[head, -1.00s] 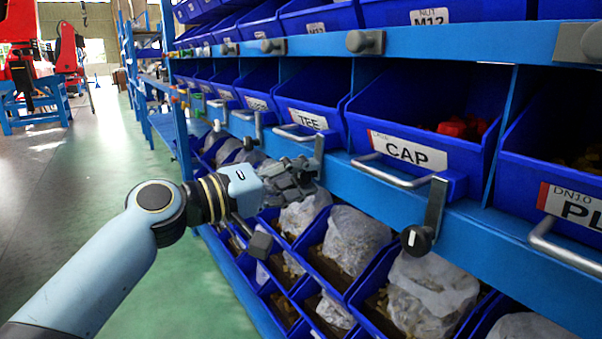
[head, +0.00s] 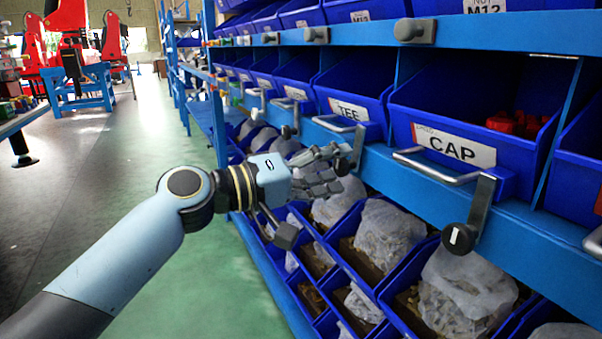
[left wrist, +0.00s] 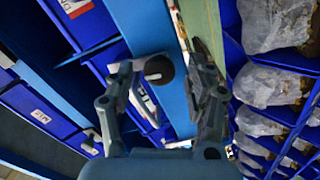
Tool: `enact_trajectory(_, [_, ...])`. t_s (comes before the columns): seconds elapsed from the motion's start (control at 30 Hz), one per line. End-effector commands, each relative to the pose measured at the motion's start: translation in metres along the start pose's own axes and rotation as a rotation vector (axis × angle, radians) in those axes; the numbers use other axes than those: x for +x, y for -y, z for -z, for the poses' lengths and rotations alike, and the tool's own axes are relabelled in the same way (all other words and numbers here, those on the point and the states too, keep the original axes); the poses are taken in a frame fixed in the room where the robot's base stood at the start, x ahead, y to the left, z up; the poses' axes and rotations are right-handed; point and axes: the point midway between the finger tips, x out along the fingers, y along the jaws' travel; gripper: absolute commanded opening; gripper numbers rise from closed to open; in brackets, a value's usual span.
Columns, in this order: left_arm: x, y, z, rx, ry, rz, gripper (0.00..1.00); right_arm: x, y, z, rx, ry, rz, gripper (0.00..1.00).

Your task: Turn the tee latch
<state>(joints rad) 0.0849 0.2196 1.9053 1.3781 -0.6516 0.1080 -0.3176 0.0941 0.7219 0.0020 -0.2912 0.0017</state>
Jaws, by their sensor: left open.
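The TEE bin (head: 347,92) is a blue bin with a white label and a metal handle on the shelf. Its tee latch (head: 358,143), a dark bar with a round knob, hangs down from the blue rail at the bin's lower right. My left gripper (head: 335,163) is open at the lower end of this latch and partly hides it. In the left wrist view, the dark knob (left wrist: 158,70) shows between the two spread fingers of my left gripper (left wrist: 161,62). I cannot tell whether a finger touches it. My right gripper is not in view.
The CAP bin (head: 480,120), holding red parts, is to the right, with its own hanging latch (head: 472,215). Lower bins hold bagged parts (head: 388,235). Open green floor (head: 190,280) lies left of the shelf. A red machine on a blue stand (head: 78,85) stands farther back.

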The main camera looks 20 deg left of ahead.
Motion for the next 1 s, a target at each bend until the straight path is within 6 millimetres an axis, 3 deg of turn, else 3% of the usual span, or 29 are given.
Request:
enact_trajectory(0.2, [-0.052, 0.001, -0.002, 0.004, 0.008, 0.007, 0.55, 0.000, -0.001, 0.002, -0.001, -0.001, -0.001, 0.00])
enact_trajectory(0.4, [-0.088, 0.001, -0.001, 0.002, 0.004, 0.002, 0.55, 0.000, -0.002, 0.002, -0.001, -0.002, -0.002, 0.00])
enact_trajectory(0.6, [-0.103, 0.000, 0.000, 0.001, 0.002, 0.001, 0.55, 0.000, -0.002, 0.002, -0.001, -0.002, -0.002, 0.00])
enact_trajectory(1.0, [-0.105, 0.000, 0.000, 0.000, 0.000, 0.000, 0.55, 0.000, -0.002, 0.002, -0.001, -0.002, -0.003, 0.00])
